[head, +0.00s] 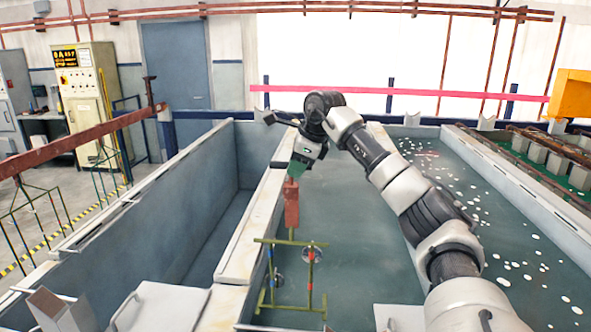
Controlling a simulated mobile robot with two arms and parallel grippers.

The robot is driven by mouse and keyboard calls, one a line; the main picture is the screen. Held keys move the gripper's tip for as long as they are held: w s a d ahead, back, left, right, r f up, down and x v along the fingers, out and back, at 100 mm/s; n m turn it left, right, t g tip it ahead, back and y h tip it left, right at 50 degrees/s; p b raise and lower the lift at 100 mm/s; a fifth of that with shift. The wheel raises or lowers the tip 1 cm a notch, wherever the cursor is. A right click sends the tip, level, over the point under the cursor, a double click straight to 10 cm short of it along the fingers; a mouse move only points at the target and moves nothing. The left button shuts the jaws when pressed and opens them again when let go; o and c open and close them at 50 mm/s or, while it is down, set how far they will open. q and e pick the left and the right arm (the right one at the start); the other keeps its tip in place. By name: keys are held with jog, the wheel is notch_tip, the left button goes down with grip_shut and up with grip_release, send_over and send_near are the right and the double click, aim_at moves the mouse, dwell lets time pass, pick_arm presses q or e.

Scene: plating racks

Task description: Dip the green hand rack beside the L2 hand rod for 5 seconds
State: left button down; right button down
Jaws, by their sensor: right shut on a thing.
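My right gripper (296,170) comes in from the right and is shut on the top of the green hand rack (291,243). The rack is a thin olive-green frame with a red block below the grip and small round parts on its sides. It hangs roughly upright over the left part of the middle tank (365,235), close to the tank's left wall. I cannot tell whether its lower end touches the liquid. I cannot make out the L2 hand rod for certain. My left gripper is not in view.
An empty-looking grey tank (215,215) lies to the left. White flecks float at the right of the middle tank. A tank with racked parts (555,160) is at far right. A rusty bar (80,140) crosses at left, with wire racks (38,215) below it.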

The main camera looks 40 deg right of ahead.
jog(key=shift+w+d+r, duration=0.1)
jog(key=shift+w+d, duration=0.05)
